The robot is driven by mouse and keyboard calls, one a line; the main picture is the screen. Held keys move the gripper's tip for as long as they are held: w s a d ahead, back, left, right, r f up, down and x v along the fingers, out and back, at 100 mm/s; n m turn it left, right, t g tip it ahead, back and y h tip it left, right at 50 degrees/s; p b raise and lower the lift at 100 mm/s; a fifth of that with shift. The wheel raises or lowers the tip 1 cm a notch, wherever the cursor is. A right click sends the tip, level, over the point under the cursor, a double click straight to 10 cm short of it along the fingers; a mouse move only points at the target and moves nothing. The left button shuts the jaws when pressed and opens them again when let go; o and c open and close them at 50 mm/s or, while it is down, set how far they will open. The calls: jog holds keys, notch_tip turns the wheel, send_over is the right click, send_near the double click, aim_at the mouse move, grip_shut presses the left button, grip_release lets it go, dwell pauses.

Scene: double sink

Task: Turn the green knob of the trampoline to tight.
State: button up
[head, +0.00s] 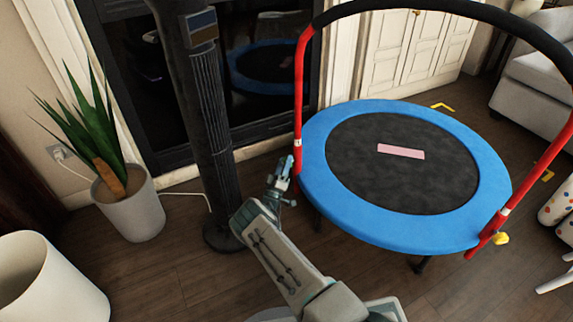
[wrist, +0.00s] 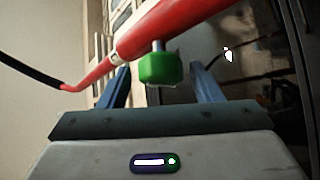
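The trampoline (head: 475,205) has a blue padded rim, a black mat and a red handle frame. In the wrist view, the green knob (wrist: 160,68) sits on a short grey stem under the red tube (wrist: 150,30). The knob lies between the two blue fingers of my gripper (wrist: 159,78), with a gap on each side. My gripper is open and not clamped on the knob. In the head view my gripper (head: 284,172) is beside the left leg of the red frame (head: 298,110). The green knob cannot be made out in that view.
A yellow knob (head: 502,239) is on the right leg of the frame. A dark column (head: 212,130) stands left of my arm, with a potted plant (head: 132,208) and white bin (head: 45,285) further left. A grey sofa (head: 540,75) is at the upper right.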

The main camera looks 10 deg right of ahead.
jog(key=shift+s+d+f, duration=0.1)
jog(key=shift+d, duration=0.1)
jog(key=shift+s+a+f, duration=0.1)
jog(key=shift+s, duration=0.05)
jog(key=p+v, duration=0.3)
jog(key=v, duration=1)
jog(key=shift+s+a, duration=0.1)
